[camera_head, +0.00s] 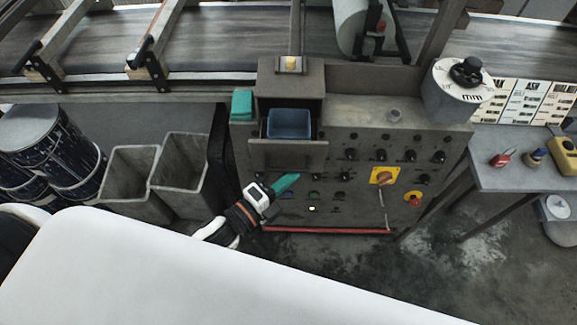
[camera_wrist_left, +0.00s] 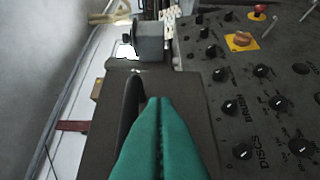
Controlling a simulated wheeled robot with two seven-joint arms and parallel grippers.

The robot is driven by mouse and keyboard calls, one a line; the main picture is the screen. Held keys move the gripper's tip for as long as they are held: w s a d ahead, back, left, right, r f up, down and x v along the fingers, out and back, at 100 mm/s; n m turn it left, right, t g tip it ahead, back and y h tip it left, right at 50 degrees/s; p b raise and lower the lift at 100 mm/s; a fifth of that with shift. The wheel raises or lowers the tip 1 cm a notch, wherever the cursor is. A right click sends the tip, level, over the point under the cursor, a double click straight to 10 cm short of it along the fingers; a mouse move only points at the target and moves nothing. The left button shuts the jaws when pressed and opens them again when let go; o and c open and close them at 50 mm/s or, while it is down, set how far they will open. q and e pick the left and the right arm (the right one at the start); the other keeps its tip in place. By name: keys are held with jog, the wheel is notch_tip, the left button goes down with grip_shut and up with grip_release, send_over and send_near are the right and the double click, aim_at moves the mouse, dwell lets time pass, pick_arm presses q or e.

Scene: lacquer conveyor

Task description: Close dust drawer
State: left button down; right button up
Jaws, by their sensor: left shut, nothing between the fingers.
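The dust drawer (camera_head: 288,152) is a grey drawer at the upper left of the control cabinet. It stands pulled out, with a blue bin (camera_head: 289,123) inside it. My left gripper (camera_head: 287,183) has green fingers, shut together and empty. In the head view it is just below the drawer front, before the cabinet face; I cannot tell whether it touches. In the left wrist view the shut green fingers (camera_wrist_left: 160,135) lie in front of a dark flat panel, with a dark curved handle-like shape beside them. My right gripper is not in view.
The control panel (camera_head: 345,185) right of the drawer carries several black knobs, a yellow-backed switch (camera_head: 384,175) and a red button (camera_head: 414,198). Two grey bins (camera_head: 130,180) and dark drums (camera_head: 50,150) stand at left. A side table (camera_head: 520,170) holds small tools at right.

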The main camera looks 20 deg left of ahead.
aim_at(299, 120)
pick_arm(q)
jog(key=shift+w+a, duration=0.3)
jog(key=shift+w, duration=0.55)
jog(key=w+a, duration=0.1)
jog(key=w, duration=0.3)
jog(key=w+a+b, duration=0.1)
jog(key=w, duration=0.3)
jog(key=w+a, duration=0.1)
jog(key=w, duration=0.3)
jog(key=shift+a+f, duration=0.1)
jog(key=shift+a, duration=0.1)
jog(key=shift+w+a, duration=0.15)
jog(key=shift+r, duration=0.25)
